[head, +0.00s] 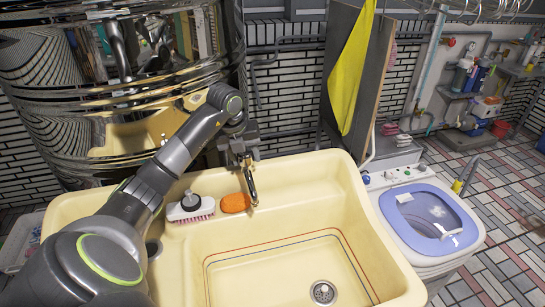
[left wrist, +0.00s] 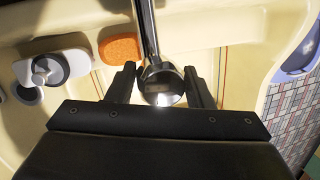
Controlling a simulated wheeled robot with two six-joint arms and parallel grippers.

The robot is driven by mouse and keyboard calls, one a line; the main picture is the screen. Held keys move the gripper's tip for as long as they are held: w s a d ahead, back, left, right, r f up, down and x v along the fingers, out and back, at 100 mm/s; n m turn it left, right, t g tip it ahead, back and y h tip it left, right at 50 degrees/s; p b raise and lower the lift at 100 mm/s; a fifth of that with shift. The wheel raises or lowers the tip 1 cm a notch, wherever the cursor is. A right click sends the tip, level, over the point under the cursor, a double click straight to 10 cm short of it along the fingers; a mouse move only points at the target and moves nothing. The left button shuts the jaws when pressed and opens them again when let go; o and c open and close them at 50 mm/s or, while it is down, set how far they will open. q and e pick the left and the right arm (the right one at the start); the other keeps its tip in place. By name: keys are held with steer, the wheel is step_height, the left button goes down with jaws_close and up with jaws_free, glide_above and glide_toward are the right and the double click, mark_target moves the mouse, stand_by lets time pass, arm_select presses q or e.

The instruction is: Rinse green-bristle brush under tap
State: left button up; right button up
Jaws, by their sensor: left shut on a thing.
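The chrome tap (head: 251,187) stands at the back rim of the cream sink (head: 300,180). My left gripper (head: 246,160) reaches over the back of the sink and is shut on the tap's metal end. In the left wrist view the tap (left wrist: 160,85) sits between the two fingers of the gripper (left wrist: 160,72). A brush (head: 190,208) with a dark knob, pale body and pinkish bristles lies on the sink's back ledge. It also shows in the left wrist view (left wrist: 62,66). I see no green bristles. My right gripper is out of view.
An orange sponge (head: 235,203) lies between brush and tap. The basin is empty around its drain (head: 322,292). A washing machine (head: 430,222) with an open lid stands right of the sink. A yellow cloth (head: 350,70) hangs behind; a shiny metal cylinder (head: 60,75) is back left.

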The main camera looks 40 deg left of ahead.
arm_select(q)
steer(key=n, duration=0.3)
steer(key=shift+y, duration=0.3)
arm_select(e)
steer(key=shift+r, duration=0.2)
arm_select(q)
steer(key=o, duration=0.8)
steer(key=shift+o, duration=0.2)
